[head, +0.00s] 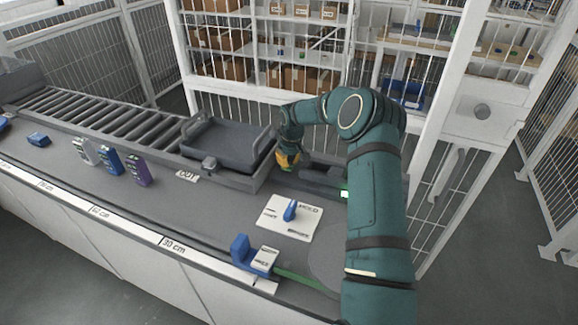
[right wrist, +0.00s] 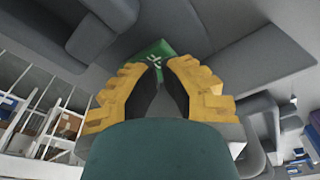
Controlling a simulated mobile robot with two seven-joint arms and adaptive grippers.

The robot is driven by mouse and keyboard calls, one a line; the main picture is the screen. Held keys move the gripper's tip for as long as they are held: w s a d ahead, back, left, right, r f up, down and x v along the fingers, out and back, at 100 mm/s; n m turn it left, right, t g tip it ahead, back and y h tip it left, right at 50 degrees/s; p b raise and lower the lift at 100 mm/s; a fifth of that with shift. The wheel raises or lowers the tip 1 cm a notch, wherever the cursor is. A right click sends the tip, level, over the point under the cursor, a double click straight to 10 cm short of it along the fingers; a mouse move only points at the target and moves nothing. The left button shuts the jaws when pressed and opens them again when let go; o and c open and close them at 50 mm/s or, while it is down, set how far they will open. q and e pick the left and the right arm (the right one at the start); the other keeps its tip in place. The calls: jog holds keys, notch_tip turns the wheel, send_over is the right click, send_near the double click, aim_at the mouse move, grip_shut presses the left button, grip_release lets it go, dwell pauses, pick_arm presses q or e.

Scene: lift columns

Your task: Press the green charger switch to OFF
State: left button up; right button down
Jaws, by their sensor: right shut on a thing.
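My right gripper (head: 287,160) has yellow fingers and points down beside the dark grey unit (head: 322,177) at the back of the bench. In the right wrist view its fingers (right wrist: 162,68) are close together at a green switch piece (right wrist: 153,50) with a white mark. The tips meet its near edge, and the fingers hide part of it. The switch's position cannot be read. In the head view the gripper covers this spot. A small green light (head: 345,194) shows on the dark unit, next to my right arm. My left gripper is not in view.
A grey tray (head: 226,146) stands left of the gripper, by the roller conveyor (head: 110,115). A white plate (head: 273,224) with a blue lever (head: 290,210) lies in front. A blue labelled block (head: 241,254) sits at the front edge. Purple (head: 137,171) and blue (head: 109,160) boxes stand left.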

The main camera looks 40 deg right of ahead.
jog(key=shift+f+b, duration=0.45)
jog(key=shift+f, duration=0.25)
dwell(0.4)
jog(key=shift+r+p, duration=0.5)
jog(key=shift+r, duration=0.2)
jog(key=shift+r+p, duration=1.45)
jog(key=shift+r, duration=1.35)
